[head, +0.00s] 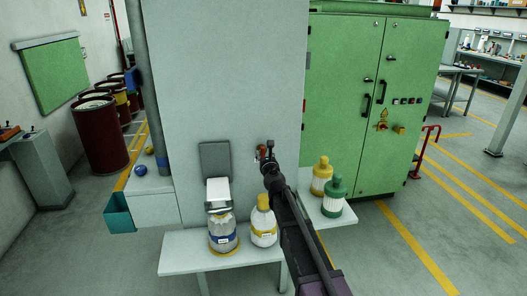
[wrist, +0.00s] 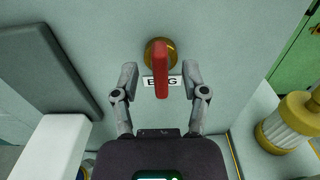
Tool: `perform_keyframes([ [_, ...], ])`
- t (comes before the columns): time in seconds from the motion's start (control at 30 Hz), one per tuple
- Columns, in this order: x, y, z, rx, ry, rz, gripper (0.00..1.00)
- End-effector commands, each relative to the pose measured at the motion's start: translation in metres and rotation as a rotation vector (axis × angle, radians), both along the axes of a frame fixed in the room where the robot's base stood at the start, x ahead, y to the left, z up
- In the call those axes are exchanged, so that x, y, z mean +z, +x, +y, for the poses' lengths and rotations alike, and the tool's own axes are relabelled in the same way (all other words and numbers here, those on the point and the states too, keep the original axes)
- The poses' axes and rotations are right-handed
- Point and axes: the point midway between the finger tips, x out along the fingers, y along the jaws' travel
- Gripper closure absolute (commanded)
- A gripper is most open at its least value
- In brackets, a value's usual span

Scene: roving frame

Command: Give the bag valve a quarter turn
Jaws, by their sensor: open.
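The bag valve is a red lever handle (wrist: 161,70) on a round brass base (wrist: 153,49), mounted on the pale grey panel. The lever points down in the wrist view and partly covers a white label (wrist: 148,82) with black letters. In the head view the red handle (head: 262,152) shows small, just left of my gripper (head: 268,160). In the wrist view my gripper (wrist: 160,78) is open. Its two fingers stand left and right of the lever, with a gap on each side, and I see no contact.
A grey plate (head: 215,159) and white block (head: 217,191) are left of the valve. A yellow bottle (head: 321,177) and green-capped bottle (head: 334,198) stand right, before a green cabinet (head: 345,110).

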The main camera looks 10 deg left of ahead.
Motion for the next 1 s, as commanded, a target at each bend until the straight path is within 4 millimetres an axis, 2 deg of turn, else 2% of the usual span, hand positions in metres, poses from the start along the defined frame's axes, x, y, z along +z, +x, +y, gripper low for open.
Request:
perform_keyframes([
  [0.03,0.000,0.010,0.003,0.000,0.001,0.000,0.43],
  [0.23,0.000,0.026,0.008,0.001,0.000,0.000,0.43],
  [0.67,0.000,0.030,0.009,0.001,0.001,0.000,0.43],
  [0.7,0.000,0.030,0.009,0.001,0.001,0.000,0.46],
  [0.8,0.000,0.030,0.009,0.001,0.001,-0.001,0.76],
  [0.9,0.000,0.030,0.010,0.001,0.001,-0.001,1.00],
  [1.0,0.000,0.030,0.009,0.001,0.001,-0.001,1.00],
])
